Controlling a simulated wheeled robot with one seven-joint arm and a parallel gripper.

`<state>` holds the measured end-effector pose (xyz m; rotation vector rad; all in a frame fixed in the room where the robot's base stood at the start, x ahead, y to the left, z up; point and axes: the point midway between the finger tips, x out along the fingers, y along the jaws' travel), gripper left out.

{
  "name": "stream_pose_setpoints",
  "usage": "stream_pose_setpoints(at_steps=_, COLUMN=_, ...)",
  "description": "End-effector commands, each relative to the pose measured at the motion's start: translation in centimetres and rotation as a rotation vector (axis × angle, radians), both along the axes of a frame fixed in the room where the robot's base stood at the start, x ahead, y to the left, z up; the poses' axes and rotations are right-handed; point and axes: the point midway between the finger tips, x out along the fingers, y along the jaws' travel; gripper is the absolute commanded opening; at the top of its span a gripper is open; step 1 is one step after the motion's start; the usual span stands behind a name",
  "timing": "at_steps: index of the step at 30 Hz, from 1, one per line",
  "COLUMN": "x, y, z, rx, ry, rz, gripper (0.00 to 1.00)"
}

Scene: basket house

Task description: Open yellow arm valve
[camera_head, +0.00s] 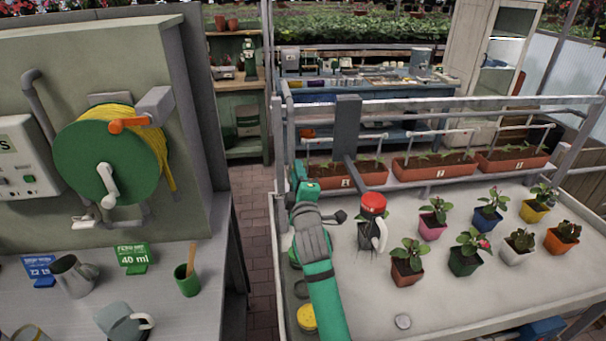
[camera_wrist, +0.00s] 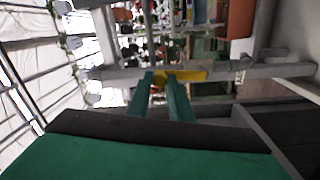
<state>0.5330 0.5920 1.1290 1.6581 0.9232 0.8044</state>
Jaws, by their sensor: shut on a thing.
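In the wrist view, the yellow valve arm (camera_wrist: 188,76) lies across a grey pipe (camera_wrist: 125,72). The two green fingers of my gripper (camera_wrist: 167,84) reach it and are shut on the yellow arm, with part of it showing to the right of the fingers. In the head view, my green arm (camera_head: 322,290) reaches up along the left side of the white plant bench (camera_head: 450,285). The fingertips and the yellow arm cannot be made out there.
Several potted plants stand on the bench, with a red-topped object (camera_head: 373,204) close to my arm. Long brown planters (camera_head: 435,170) with white pipes stand behind. A grey counter (camera_head: 190,300) with mugs and a green hose reel (camera_head: 105,165) are at left. A brick aisle (camera_head: 252,215) runs between.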

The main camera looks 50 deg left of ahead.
Motion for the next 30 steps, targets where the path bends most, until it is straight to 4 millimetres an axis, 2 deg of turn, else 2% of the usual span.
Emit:
stream_pose_setpoints(at_steps=9, x=-0.82, y=0.41, z=0.06, rx=-0.044, ry=-0.085, rz=0.005, gripper=0.00)
stream_pose_setpoints(at_steps=23, x=-0.98, y=0.50, z=0.04, rx=-0.051, ry=-0.097, rz=0.006, gripper=0.00)
stream_pose_setpoints(at_steps=24, x=-0.99, y=0.51, z=0.04, rx=-0.051, ry=-0.097, rz=0.006, gripper=0.21)
stream_pose_setpoints(at_steps=26, x=-0.97, y=0.50, z=0.04, rx=-0.051, ry=-0.097, rz=0.006, gripper=0.36)
stream_pose_setpoints(at_steps=30, x=-0.81, y=0.41, z=0.02, rx=-0.051, ry=-0.096, rz=0.003, gripper=0.38)
